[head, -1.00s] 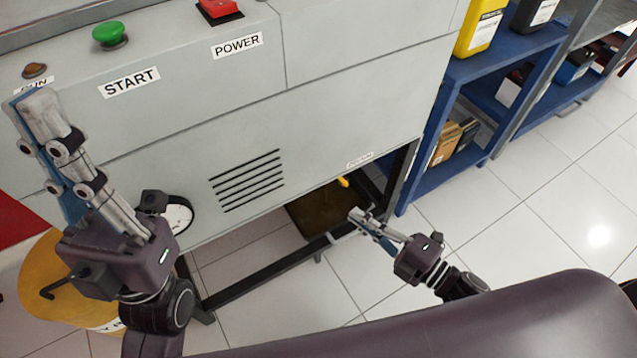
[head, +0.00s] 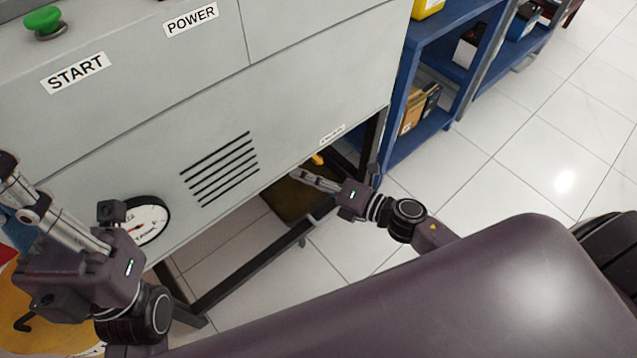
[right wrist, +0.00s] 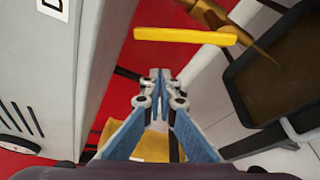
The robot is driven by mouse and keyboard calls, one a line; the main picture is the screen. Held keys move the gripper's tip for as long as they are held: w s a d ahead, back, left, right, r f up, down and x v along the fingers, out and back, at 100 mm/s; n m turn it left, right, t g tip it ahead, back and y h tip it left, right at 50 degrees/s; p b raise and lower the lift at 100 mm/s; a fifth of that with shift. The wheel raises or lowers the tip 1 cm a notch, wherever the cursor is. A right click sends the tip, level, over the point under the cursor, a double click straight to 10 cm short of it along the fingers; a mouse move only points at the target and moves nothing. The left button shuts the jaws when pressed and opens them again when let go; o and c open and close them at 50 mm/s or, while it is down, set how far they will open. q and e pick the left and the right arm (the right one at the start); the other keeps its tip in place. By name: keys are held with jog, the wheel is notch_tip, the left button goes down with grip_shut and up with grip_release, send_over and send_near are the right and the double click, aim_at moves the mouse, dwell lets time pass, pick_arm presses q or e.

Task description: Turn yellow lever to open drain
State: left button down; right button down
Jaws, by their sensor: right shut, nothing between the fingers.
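The yellow lever (right wrist: 186,36) runs crosswise near the top of the right wrist view, with a brass-coloured pipe (right wrist: 215,15) beside it. In the head view only a small bit of the lever (head: 317,159) shows under the grey cabinet's lower edge. My right gripper (head: 297,174) reaches under that edge, just below and left of the lever. In the right wrist view its fingers (right wrist: 159,75) are together, empty, and appear apart from the lever. My left gripper (head: 8,165) is at the left edge of the head view; its tips are partly cut off.
The grey cabinet (head: 120,120) stands over a black frame (head: 235,270). A dark drain tray (right wrist: 285,80) lies below the pipe. A blue shelf (head: 405,90) stands to the right. A dial gauge (head: 150,222) is near my left gripper. Tiled floor at right is clear.

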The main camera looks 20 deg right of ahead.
jog(key=shift+w+d+r, duration=0.15)
jog(key=shift+d+r, duration=0.1)
jog(key=shift+d, duration=0.35)
jog(key=shift+w+d+r, duration=0.15)
jog(key=shift+d+r, duration=0.1)
jog(key=shift+d, duration=0.3)
jog(key=shift+w+d+r, duration=0.15)
jog(key=shift+d+r, duration=0.1)
jog(key=shift+d, duration=0.35)
jog(key=d+m, duration=0.1)
jog(key=r+m+y, duration=0.1)
jog(key=m, duration=0.1)
jog(key=w+d+m+t, duration=0.1)
jog(key=shift+d+r+m, duration=0.15)
jog(key=shift+d+m, duration=0.2)
jog(key=shift+m, duration=0.05)
